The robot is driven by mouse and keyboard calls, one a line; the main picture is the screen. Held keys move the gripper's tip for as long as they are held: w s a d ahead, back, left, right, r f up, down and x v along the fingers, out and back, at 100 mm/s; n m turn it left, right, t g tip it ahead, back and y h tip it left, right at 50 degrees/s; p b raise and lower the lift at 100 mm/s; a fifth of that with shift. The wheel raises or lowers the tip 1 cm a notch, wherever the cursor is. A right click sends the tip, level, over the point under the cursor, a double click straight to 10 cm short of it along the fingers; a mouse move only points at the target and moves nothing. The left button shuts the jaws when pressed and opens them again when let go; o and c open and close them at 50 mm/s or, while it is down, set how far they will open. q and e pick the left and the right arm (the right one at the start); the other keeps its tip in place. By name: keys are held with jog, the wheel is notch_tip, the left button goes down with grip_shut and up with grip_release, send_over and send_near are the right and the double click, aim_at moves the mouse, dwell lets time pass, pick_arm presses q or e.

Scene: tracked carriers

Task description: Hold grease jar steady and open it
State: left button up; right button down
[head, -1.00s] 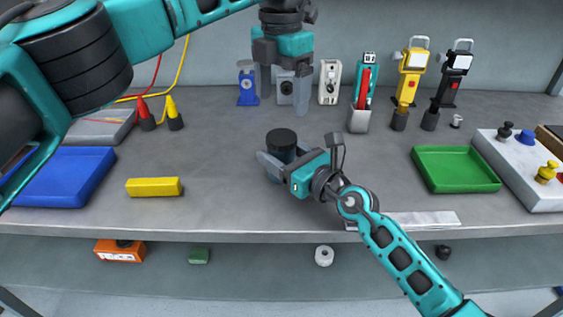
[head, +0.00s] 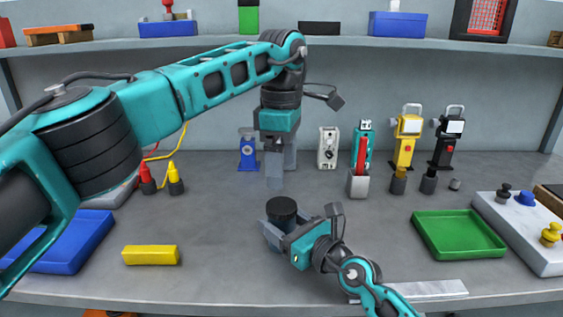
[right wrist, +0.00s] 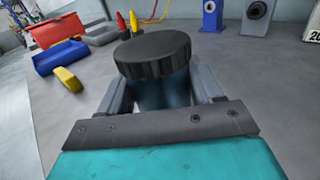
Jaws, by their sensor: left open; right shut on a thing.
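The grease jar has a wide black ridged lid (head: 282,207) and a dark blue body (right wrist: 165,93). It stands upright on the grey bench in the middle of the head view, and the lid is on it. My right gripper (head: 283,230) is shut on the jar's body below the lid, with one finger on each side in the right wrist view. My left gripper (head: 281,170) points down above the lid, open and empty, apart from the lid as far as I can tell. The jar's lower body is mostly hidden by my right gripper.
A yellow block (head: 151,255) and a blue tray (head: 72,238) lie left. A green tray (head: 458,234) and a white board with knobs (head: 519,243) are right. Lamps and devices, such as a yellow lamp (head: 408,130), stand behind. A shelf (head: 360,43) runs above.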

aim_at(281, 205)
pick_arm(q)
jog(key=m, duration=0.7)
jog(key=shift+m, duration=0.3)
jog(key=m, duration=0.7)
jog(key=shift+m, duration=0.3)
jog(key=shift+f, duration=4.05)
